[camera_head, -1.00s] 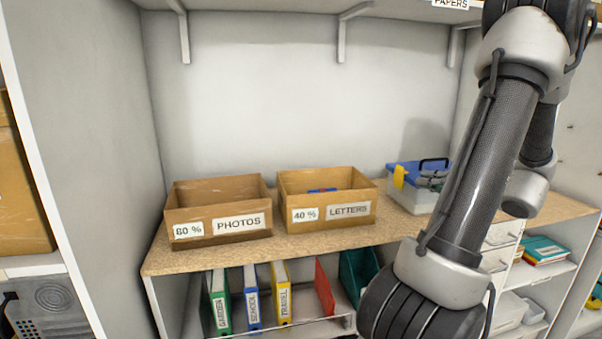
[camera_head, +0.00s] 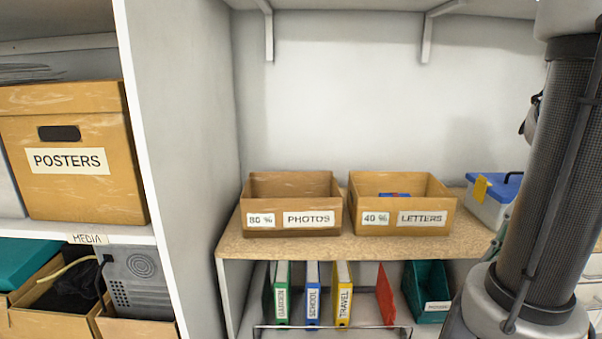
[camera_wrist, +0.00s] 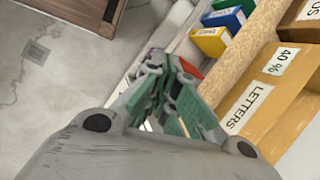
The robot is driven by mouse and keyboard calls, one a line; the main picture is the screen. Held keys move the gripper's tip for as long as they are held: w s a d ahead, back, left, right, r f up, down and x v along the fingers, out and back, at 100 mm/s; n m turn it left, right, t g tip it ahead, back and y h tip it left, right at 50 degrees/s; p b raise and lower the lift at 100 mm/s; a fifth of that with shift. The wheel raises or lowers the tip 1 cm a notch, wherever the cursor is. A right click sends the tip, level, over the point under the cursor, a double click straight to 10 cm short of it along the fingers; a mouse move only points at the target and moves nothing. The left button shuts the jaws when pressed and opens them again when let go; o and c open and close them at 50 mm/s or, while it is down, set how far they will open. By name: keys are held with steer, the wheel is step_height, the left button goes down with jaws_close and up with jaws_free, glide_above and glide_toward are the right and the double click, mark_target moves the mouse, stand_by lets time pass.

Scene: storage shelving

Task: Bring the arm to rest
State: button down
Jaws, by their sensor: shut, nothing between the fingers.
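My arm (camera_head: 545,190) stands large and close at the right side of the head view, in front of the shelving. My gripper (camera_wrist: 160,75) shows in the wrist view, with its fingers together and nothing between them. In that view the shelf edge and the LETTERS box (camera_wrist: 262,105) are to its right, and the floor is to its left. In the head view I cannot make out the fingertips.
On the wooden shelf (camera_head: 290,248) stand the PHOTOS box (camera_head: 292,219), the LETTERS box (camera_head: 401,218) and a blue-lidded container (camera_head: 490,208). Several binders (camera_head: 312,295) stand below.

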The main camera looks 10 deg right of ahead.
steer(key=w+a+r+n+t+h, duration=0.1)
steer(key=w+a+r+n+h, duration=0.2)
steer(key=a+r+n, duration=0.7)
steer(key=a+n, duration=0.2)
steer(key=n, duration=0.4)
steer(key=shift+t+h, duration=0.4)
steer(key=shift+d, duration=0.15)
